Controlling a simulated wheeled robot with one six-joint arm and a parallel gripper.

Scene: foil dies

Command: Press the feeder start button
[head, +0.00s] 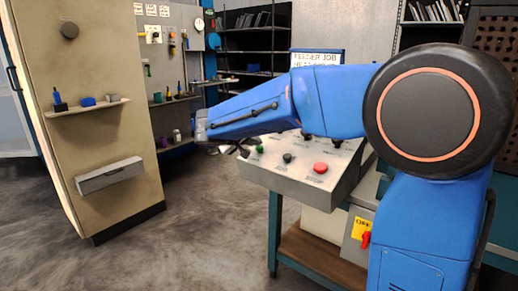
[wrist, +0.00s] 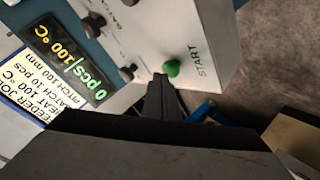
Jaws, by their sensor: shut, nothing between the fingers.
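The green start button (wrist: 172,67) sits on the light control panel (wrist: 205,25), beside the printed word START. My gripper (wrist: 160,82) is shut and empty, and its tips appear right beside the green button in the wrist view. I cannot tell whether the tips touch the button or stand apart from the panel. In the head view the green button (head: 259,149) is at the panel's far left corner. My gripper (head: 236,149) is there just left of it, partly hidden by my blue arm.
The panel also bears a red button (head: 320,168) and a black knob (head: 287,158). A display (wrist: 75,55) reads 0 pcs and 100 °C, beside a job card (wrist: 22,88). A beige cabinet (head: 95,150) with small shelves stands left, with open floor between.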

